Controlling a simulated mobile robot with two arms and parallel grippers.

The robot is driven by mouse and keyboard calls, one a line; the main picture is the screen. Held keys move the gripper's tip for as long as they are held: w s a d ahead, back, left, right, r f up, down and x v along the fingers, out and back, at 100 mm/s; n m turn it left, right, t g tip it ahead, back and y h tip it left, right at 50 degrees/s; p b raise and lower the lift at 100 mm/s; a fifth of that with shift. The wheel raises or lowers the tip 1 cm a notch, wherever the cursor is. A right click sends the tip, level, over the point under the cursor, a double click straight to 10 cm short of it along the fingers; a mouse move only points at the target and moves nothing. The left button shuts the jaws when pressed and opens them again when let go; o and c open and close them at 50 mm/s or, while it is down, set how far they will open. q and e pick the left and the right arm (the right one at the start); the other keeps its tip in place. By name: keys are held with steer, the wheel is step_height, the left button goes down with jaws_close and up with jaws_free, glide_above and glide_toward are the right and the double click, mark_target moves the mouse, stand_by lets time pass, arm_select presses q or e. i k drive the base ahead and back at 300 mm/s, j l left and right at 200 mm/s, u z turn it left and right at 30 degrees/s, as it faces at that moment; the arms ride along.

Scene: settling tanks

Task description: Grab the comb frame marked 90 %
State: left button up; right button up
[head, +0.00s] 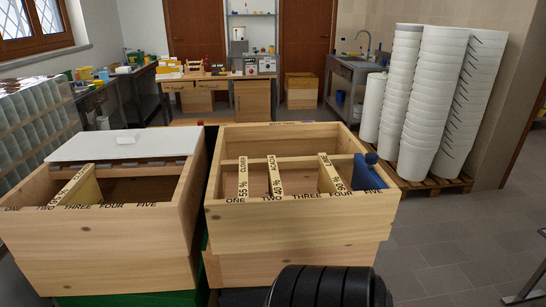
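An open wooden box (293,229) on the right has slots lettered ONE to FIVE along its near rim. Three comb frames hang in it: one at ONE (242,178), which seems to read 55 %, one at TWO (275,178), which seems to read 40 %, and one at FOUR (331,174), which seems to read 90 %. The print is small, so the numbers are not certain. Another comb frame (76,186) hangs in the left wooden box (105,236), near TWO; its number is unclear. Neither gripper is in view.
A blue object (368,172) stands at slot FIVE, right beside the frame at FOUR. A white lid (122,146) covers the back of the left box. Stacked white buckets (418,100) stand on a pallet at right. The floor (440,240) at front right is clear.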

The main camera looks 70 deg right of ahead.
mark_target(329, 181)
steer(key=z, duration=2.7)
